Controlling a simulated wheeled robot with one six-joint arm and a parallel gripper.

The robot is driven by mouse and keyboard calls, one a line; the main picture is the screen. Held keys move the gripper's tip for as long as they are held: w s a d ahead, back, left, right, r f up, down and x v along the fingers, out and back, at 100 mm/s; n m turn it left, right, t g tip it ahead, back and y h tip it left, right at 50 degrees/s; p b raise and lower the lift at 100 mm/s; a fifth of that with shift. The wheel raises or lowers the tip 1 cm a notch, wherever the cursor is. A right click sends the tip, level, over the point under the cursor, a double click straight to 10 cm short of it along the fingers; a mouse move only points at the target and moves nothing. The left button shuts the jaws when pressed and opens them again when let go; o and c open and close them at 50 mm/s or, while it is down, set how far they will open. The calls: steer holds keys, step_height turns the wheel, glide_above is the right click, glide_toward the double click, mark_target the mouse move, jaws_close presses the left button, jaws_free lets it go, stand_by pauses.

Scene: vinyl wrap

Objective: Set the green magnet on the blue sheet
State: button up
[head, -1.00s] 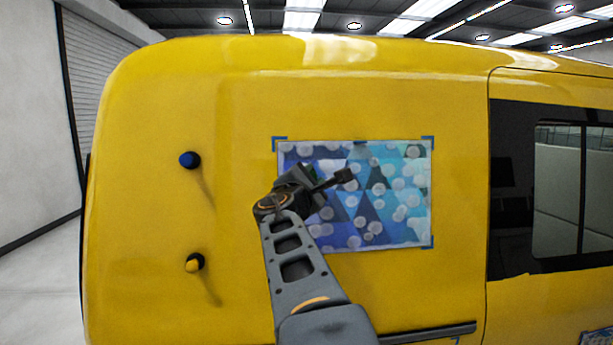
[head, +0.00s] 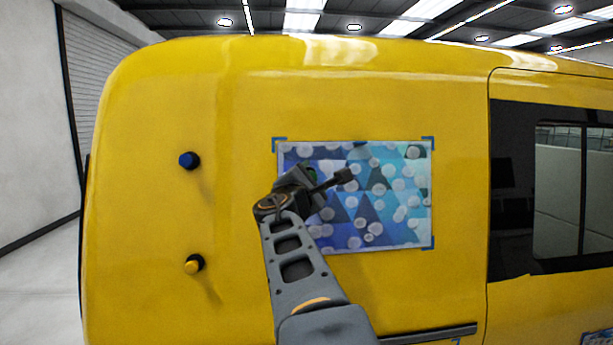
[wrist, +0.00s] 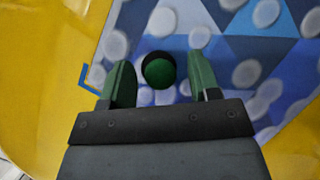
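The blue sheet (head: 350,236), patterned with triangles and pale round spots, lies on the yellow van panel. It also fills much of the wrist view (wrist: 235,55). The green magnet (wrist: 158,71), a round knob with a black base, appears against the sheet near its blue corner mark. My gripper (wrist: 161,58) is open, its green-sided fingers on either side of the magnet with a gap to each. In the head view my gripper (head: 308,178) is over the sheet's left part. The magnet cannot be told apart there; whether its base touches the sheet is hard to tell.
A blue magnet (head: 189,160) and a yellow magnet (head: 194,264) stand on the yellow panel (head: 140,210) to the left. Blue corner marks (head: 428,143) frame the sheet. A dark side window (head: 512,190) lies to the right.

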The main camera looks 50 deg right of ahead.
steer(key=shift+o, duration=0.2)
steer(key=b+v, duration=0.3)
steer(key=v, duration=1)
steer(key=shift+a+b, duration=0.4)
steer(key=shift+s, duration=0.1)
steer(key=w+a+f+m+g+y, duration=0.1)
steer(key=a+f+m+y, duration=0.3)
steer(key=f, duration=0.7)
steer(key=w+a+f+m+g+y, duration=0.15)
steer(key=f+m+y, duration=0.35)
steer(key=f, duration=0.6)
steer(key=s+a+f+m+g+y, duration=0.2)
steer(key=s+a+f+m+y, duration=0.1)
steer(key=a+f+y, duration=0.6)
steer(key=a+f, duration=0.4)
steer(key=f, duration=0.1)
steer(key=shift+f, duration=0.25)
